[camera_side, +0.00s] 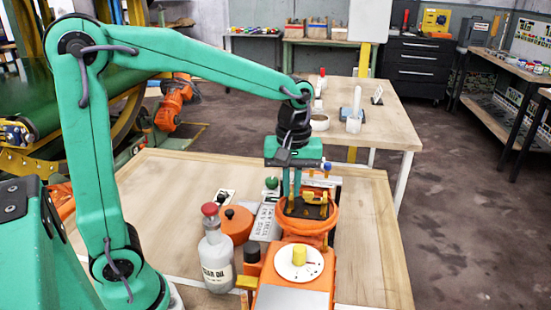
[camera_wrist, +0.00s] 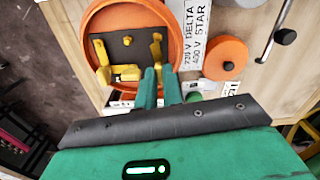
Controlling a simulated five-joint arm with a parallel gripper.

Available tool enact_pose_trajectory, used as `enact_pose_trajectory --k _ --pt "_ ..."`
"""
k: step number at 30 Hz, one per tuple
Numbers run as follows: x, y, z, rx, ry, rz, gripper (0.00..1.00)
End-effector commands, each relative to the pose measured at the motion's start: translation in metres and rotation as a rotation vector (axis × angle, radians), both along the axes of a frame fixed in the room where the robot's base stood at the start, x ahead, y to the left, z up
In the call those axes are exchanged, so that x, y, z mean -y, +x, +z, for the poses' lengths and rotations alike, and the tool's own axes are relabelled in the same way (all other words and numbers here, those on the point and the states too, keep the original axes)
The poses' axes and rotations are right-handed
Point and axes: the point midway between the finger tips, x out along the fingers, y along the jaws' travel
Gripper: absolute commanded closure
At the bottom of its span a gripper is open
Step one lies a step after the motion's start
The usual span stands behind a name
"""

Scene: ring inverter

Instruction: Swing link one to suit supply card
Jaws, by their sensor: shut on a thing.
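The orange round terminal box (camera_side: 308,231) sits behind the orange motor housing. In the wrist view the box (camera_wrist: 88,28) shows a dark plate (camera_wrist: 125,45) carrying brass links. One link (camera_wrist: 101,52) stands at left; another brass link (camera_wrist: 155,48) is at right, by my fingertips. My gripper (camera_side: 292,205) points down into the box; in the wrist view my gripper (camera_wrist: 160,72) is shut on the right-hand link, its fingers hiding the grip. A white card (camera_wrist: 195,35) beside the box reads "230 V DELTA 400 V STAR". Which supply applies is not readable.
An oil bottle (camera_side: 217,262) with a red cap stands left of the motor. An orange round lid (camera_side: 235,222) lies behind it, also in the wrist view (camera_wrist: 225,58). A yellow knob (camera_side: 299,255) rises from a white dial in front. The bench's right side (camera_side: 370,240) is clear.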

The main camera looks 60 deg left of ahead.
Motion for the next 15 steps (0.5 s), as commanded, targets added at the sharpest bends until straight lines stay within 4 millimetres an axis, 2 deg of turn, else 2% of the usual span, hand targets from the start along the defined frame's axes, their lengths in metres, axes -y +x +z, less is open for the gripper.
enact_pose_trajectory --k 6,15 --pt "0.0001 0.0000 0.0015 0.001 0.000 -0.116 1.00" --pt "0.0001 0.0000 0.0016 0.001 0.000 -0.170 1.00"
